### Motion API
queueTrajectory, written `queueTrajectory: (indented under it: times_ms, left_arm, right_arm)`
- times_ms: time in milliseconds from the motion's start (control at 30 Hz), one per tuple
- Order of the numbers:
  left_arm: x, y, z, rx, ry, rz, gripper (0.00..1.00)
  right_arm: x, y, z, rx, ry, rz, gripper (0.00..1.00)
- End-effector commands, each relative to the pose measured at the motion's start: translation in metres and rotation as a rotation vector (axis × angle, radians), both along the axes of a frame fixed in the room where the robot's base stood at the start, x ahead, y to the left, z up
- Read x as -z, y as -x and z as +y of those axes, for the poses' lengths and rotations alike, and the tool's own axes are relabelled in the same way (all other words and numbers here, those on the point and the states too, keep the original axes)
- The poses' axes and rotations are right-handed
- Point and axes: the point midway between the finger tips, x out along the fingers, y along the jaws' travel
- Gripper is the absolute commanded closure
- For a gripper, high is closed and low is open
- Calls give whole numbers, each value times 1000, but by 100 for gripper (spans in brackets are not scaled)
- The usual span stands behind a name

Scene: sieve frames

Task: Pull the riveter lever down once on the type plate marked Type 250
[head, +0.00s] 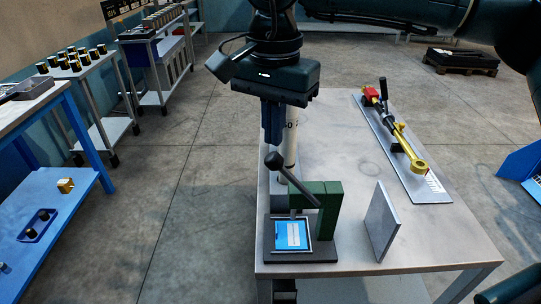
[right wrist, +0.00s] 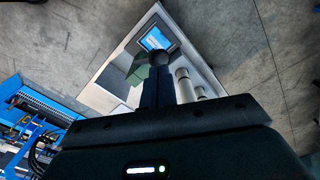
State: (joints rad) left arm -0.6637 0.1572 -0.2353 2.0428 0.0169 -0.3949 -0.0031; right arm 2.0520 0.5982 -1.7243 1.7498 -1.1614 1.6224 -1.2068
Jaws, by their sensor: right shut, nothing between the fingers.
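The green riveter (head: 328,205) stands on a dark base at the table's near left. Its lever slants up to the left and ends in a black ball knob (head: 274,161). A type plate (head: 292,234) with a blue-and-white face lies in the riveter's base; its marking is too small to read. My right gripper (head: 274,143) is shut and empty, pointing down just above the knob. In the right wrist view the knob (right wrist: 158,57) shows right at the fingertips; I cannot tell whether they touch. My left gripper is not in view.
A pale cylinder (head: 290,150) with partly hidden print stands behind my right gripper. A grey panel (head: 381,222) stands right of the riveter. A yellow-ended tool (head: 408,152) lies on a grey mat at the table's right. The middle of the table (head: 345,165) is clear.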

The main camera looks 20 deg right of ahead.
Motion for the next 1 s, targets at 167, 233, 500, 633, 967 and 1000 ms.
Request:
queueTrajectory:
  times_ms: [167, 233, 500, 633, 967, 1000]
  left_arm:
    - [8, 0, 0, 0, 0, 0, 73]
    - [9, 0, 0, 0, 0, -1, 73]
    - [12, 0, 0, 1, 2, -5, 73]
    - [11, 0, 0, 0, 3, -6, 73]
    - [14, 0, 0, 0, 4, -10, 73]
    - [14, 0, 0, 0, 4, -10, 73]
  right_arm:
    - [10, 0, 0, 0, -1, 1, 100]
    - [12, 0, 0, 0, -1, 2, 100]
    - [21, 0, 0, 1, 1, 1, 100]
    - [20, 0, 0, 1, 1, 1, 100]
    - [29, -3, 10, -1, 0, 1, 100]
    - [29, -3, 11, 0, 0, 1, 100]
